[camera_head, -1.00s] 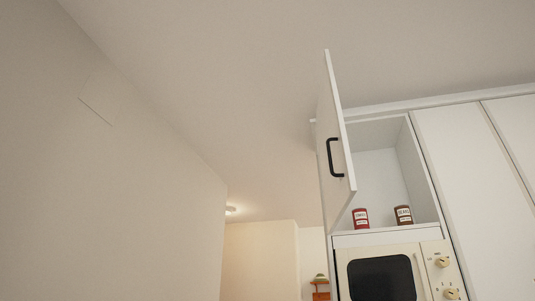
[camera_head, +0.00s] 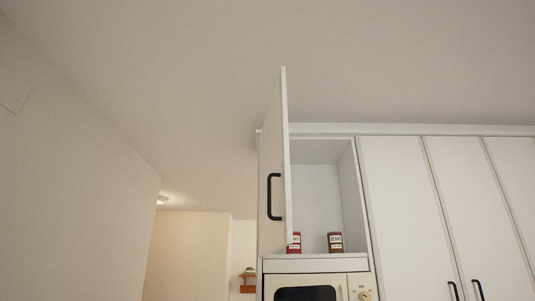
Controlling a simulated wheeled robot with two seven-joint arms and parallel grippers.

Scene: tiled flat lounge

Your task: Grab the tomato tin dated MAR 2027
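Two tins stand upright on the floor of an open white wall cupboard. The left one is a red tin (camera_head: 295,243) with a white label, partly hidden by the edge of the open door. The right one is a brown tin (camera_head: 335,242) with a pale label that seems to read "BEANS". The red tin's label is too small and covered to read, and no date can be read on either tin. Neither of my grippers is in view.
The cupboard door (camera_head: 274,170) with a black handle stands open towards me on the left side. An oven or microwave (camera_head: 305,293) sits below the cupboard. Closed tall cabinets (camera_head: 400,210) fill the right. A passage with a ceiling lamp (camera_head: 162,199) opens at the left.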

